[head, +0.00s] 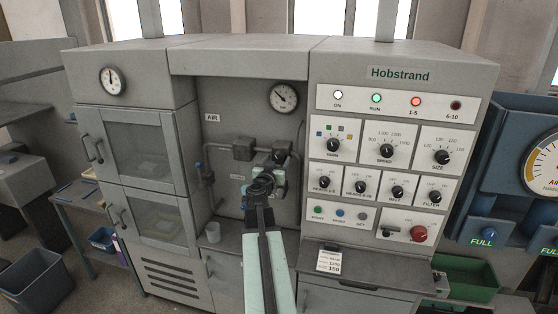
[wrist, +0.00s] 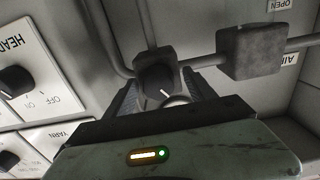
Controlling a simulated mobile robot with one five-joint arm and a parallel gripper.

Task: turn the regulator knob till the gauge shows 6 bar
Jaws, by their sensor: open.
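The regulator knob (wrist: 158,82) is dark and round with a white pointer line. In the wrist view it sits between the two fingers of my open gripper (wrist: 164,88); I cannot tell whether they touch it. In the head view my gripper (head: 262,184) is in front of the regulator (head: 277,160) in the AIR recess and mostly hides the knob. A round white gauge (head: 283,97) is on the recess's back wall, above the regulator. Its dark needle slants, but its figures are too small to read.
Grey pipework with a box-shaped fitting (head: 243,149) runs beside the regulator. A panel of dials and lamps (head: 385,150) borders the recess on the right. A second gauge (head: 112,80) is at upper left.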

